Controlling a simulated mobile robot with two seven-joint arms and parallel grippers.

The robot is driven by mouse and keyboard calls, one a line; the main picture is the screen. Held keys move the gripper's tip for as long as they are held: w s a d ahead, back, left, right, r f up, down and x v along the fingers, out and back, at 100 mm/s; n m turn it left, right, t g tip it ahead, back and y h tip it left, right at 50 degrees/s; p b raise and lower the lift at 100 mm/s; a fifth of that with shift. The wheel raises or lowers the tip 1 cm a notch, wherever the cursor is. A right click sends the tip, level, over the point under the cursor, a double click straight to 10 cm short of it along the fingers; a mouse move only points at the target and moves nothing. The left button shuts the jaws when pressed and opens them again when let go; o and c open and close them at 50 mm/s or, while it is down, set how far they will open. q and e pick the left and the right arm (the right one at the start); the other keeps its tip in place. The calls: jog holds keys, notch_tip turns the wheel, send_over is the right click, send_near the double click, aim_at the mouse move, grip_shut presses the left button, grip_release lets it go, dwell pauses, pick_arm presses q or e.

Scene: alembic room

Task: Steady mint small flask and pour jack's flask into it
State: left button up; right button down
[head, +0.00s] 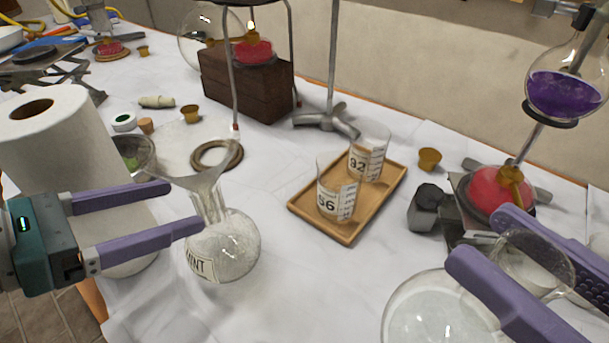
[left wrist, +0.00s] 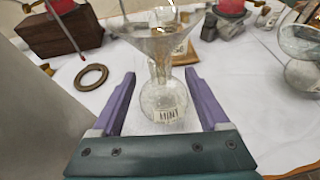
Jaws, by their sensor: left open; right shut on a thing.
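The mint small flask (head: 222,247) is clear round glass with a label reading MINT. It stands on the white-covered table with a glass funnel (head: 208,172) in its neck. In the left wrist view the flask (left wrist: 163,100) is between my open left fingers. My left gripper (head: 187,206) is open, with its fingertips close to the flask neck. Whether they touch it I cannot tell. A larger round clear flask (head: 432,312), apparently jack's flask, is at the lower right with a wide mouth. My right gripper (head: 490,245) is shut on it. Its label is not visible.
A wooden tray (head: 347,238) with beakers marked 56 and 92 stands behind the flasks. A paper roll (head: 60,150) is at the left. A burner (head: 497,190) under a purple-filled flask (head: 562,95) stands at the right. Bare cloth lies between the two flasks.

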aim_at(206, 198)
pick_arm(q)
jog(key=b+x, duration=0.1)
jog(key=x, duration=0.4)
jog(key=shift+w+d+f, duration=0.15)
jog(key=shift+w+d, duration=0.1)
grip_shut()
dwell(0.4)
